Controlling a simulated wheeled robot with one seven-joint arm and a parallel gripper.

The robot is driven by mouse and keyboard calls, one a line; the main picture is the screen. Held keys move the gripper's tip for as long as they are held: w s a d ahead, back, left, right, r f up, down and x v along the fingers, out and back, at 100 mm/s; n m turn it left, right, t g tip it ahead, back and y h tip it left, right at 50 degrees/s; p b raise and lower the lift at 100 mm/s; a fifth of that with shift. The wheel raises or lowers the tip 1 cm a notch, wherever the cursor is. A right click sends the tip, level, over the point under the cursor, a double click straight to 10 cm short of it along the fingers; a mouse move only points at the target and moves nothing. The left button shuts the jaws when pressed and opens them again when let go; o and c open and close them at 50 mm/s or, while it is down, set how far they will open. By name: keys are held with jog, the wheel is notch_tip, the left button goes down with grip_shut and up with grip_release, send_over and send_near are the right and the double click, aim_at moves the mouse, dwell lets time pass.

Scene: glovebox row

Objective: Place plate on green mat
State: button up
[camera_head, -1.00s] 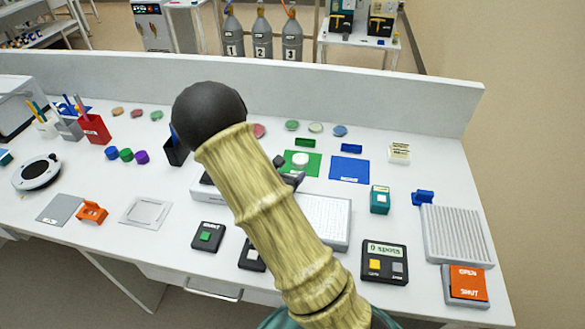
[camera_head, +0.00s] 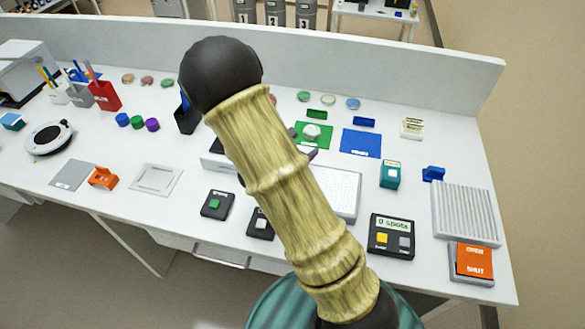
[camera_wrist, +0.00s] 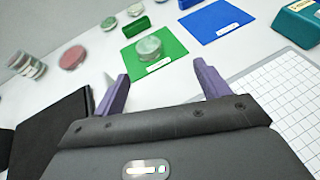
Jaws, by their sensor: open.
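The plate, a small round pale dish (camera_head: 312,131), lies flat on the green mat (camera_head: 326,140) in the head view. In the wrist view the plate (camera_wrist: 148,47) sits near the middle of the green mat (camera_wrist: 172,50), inside its edges, with a white label strip in front of it. My gripper (camera_wrist: 162,82) is open and empty, its two purple fingers spread short of the mat and apart from the plate. In the head view my arm hides most of the gripper; only a bit of finger shows just below the mat.
A blue mat (camera_head: 361,143) lies right of the green one. More dishes (camera_head: 328,99) stand behind, near the back wall. A white gridded panel (camera_wrist: 285,112) is right of my gripper and a black box (camera_wrist: 52,130) left. A teal box (camera_head: 390,174) stands farther right.

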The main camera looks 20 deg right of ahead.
jog(key=s+d+m+g, duration=0.1)
jog(key=s+m, duration=0.1)
jog(key=s+d+m+g, duration=0.1)
jog(key=s+m+g, duration=0.1)
jog(key=s, duration=0.1)
jog(key=s+d+r+m+g, duration=0.1)
jog(key=s+m, duration=0.1)
jog(key=s, duration=0.1)
jog(key=shift+r+m+g, duration=0.1)
jog(key=shift+m+g, duration=0.2)
jog(key=shift+g, duration=0.1)
jog(key=s+m+g+y, duration=0.1)
jog(key=s+m, duration=0.1)
jog(key=s+a+m+g+y, duration=0.1)
jog(key=s+m, duration=0.1)
jog(key=s+m+g, duration=0.1)
jog(key=s, duration=0.1)
jog(key=shift+s+a+r+m+y, duration=0.1)
jog(key=shift+a+r+m+y, duration=0.15)
jog(key=shift+m+y, duration=0.15)
jog(key=s+a+r+m+t+y, duration=0.2)
jog(key=a+r+m+y, duration=0.3)
jog(key=m, duration=0.7)
jog(key=s+a+y, duration=0.1)
jog(key=a+y, duration=0.1)
jog(key=a, duration=0.2)
jog(key=shift+s+a+m+y, duration=0.15)
jog(key=shift+a+m+y, duration=0.15)
jog(key=shift+m, duration=0.1)
